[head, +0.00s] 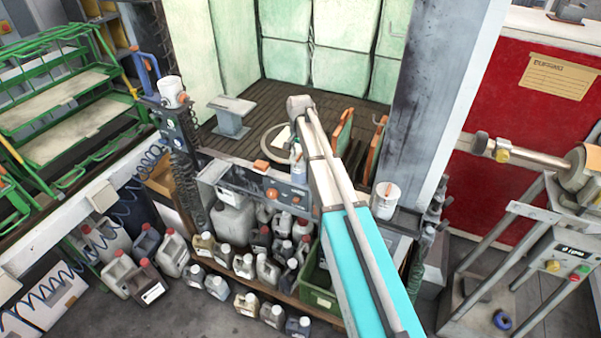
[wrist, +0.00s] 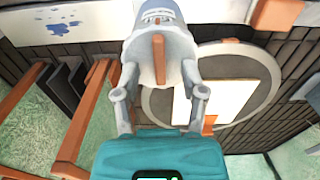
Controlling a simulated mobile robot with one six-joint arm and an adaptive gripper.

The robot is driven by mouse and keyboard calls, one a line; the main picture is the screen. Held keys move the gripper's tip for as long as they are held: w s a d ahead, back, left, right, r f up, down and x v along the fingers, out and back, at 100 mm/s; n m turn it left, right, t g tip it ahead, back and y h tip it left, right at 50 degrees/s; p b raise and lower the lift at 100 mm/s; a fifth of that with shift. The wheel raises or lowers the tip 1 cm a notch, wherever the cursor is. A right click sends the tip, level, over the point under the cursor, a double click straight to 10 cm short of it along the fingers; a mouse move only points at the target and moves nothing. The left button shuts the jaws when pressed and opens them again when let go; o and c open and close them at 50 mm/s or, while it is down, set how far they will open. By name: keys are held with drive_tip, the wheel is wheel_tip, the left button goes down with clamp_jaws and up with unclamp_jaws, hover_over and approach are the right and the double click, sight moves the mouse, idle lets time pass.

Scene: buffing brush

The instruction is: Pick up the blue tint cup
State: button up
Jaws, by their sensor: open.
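My gripper (wrist: 159,93) is open in the wrist view, its two grey fingers spread below a pale grey-blue, bottle-like thing (wrist: 140,52) with an orange strip down its front. Contact cannot be told. Part of what seems the same thing shows pale blue and white beside my arm in the head view (head: 298,172); I cannot tell if it is a cup. My gripper cannot be made out in the head view.
A round turntable (wrist: 255,68) with a white pad lies past the right finger in the wrist view. Orange-framed racks (head: 345,125) stand beside my arm. A white bucket (head: 385,200) sits on the ledge, several jugs below. A buffing machine (head: 570,165) stands right.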

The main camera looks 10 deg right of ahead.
drive_tip(key=shift+c, duration=0.2)
idle(0.3)
clamp_jaws()
